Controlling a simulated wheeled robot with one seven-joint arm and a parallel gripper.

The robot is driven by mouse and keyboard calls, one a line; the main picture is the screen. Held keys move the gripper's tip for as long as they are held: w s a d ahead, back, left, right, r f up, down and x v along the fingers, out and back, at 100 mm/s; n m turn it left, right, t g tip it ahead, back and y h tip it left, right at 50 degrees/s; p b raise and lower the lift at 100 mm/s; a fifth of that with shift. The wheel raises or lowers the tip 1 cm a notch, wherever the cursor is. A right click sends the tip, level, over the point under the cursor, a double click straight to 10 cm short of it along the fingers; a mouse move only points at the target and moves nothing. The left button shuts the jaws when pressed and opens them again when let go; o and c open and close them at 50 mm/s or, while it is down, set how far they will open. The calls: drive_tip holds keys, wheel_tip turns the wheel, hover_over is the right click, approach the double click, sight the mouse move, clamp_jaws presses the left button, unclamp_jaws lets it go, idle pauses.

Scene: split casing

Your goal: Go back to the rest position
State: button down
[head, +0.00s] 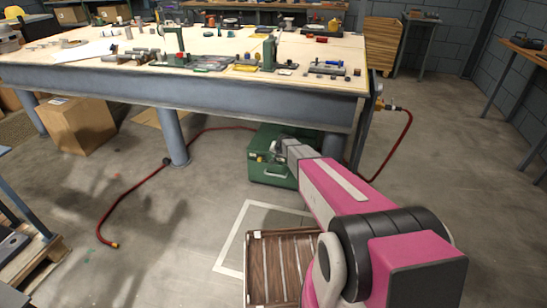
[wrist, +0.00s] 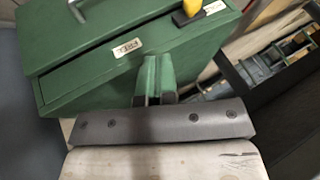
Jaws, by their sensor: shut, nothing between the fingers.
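My pink and black arm reaches from the lower right of the head view toward the workbench. My gripper (head: 277,148) is at its far end, below the bench's front edge and in front of the green case in the picture. In the wrist view the two fingers of my gripper (wrist: 155,75) are together with nothing between them. The green case (head: 268,174) stands on the floor under the bench and is partly hidden by my arm. It fills the upper left of the wrist view (wrist: 95,70), with a label and a grey handle. I cannot tell whether the fingers touch it.
The workbench (head: 200,88) carries many small parts and tools. A wooden slatted crate (head: 252,272) lies beside my arm on the floor. A red hose (head: 138,205) runs across the floor at left. A cardboard box (head: 78,126) stands under the bench. Floor at right is clear.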

idle(0.3)
drive_tip(key=s+d+r+n+g+h, duration=0.1)
drive_tip(key=s+r, duration=0.5)
drive_tip(key=s, duration=0.7)
drive_tip(key=s+d+r+n+g+h, duration=0.1)
drive_tip(key=s+d+r+g, duration=0.2)
drive_tip(key=s, duration=1)
drive_tip(key=s+d+r+n+g+h, duration=0.1)
drive_tip(key=s+d+r, duration=0.3)
drive_tip(key=s+r, duration=0.6)
drive_tip(key=s+g, duration=0.1)
drive_tip(key=s, duration=0.3)
drive_tip(key=shift+d+n, duration=0.3)
drive_tip(key=shift+d, duration=0.05)
